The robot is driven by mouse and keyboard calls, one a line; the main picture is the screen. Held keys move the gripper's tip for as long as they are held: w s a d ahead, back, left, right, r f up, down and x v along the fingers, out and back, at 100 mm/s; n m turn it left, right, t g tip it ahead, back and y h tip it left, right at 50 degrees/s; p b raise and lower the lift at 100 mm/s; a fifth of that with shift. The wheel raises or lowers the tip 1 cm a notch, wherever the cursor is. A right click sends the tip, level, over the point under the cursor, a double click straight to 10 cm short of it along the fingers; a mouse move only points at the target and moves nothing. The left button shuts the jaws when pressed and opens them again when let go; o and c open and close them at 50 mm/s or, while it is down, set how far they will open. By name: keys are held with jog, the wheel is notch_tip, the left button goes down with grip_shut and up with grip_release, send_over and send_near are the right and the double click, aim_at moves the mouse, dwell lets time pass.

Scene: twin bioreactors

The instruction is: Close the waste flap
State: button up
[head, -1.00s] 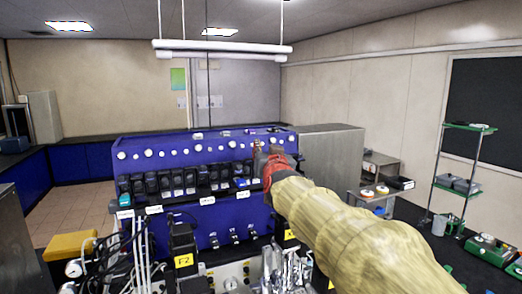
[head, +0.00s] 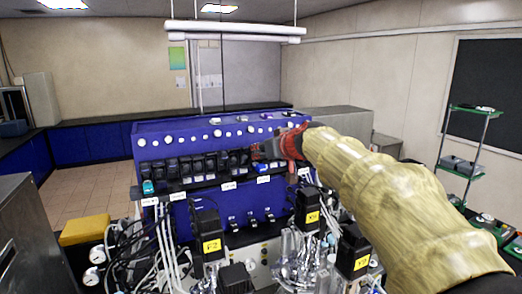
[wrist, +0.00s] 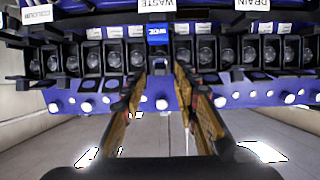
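A white WASTE label (wrist: 157,5) is at the top middle of the wrist view. Directly below it is a small blue piece with white markings (wrist: 157,36), in the middle of a row of black units; it may be the waste flap. I cannot tell whether it stands open or shut.
A DRAIN label (wrist: 252,4) is to the right of the WASTE label, with similar black units (wrist: 247,58) on both sides. Tubes and black boxes, one with a yellow tag (head: 212,246), crowd the area below the console front. Floor (head: 85,178) is clear at left.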

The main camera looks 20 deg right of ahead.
jog(key=shift+x, duration=1.1)
jog(key=shift+c, duration=1.1)
grip_shut()
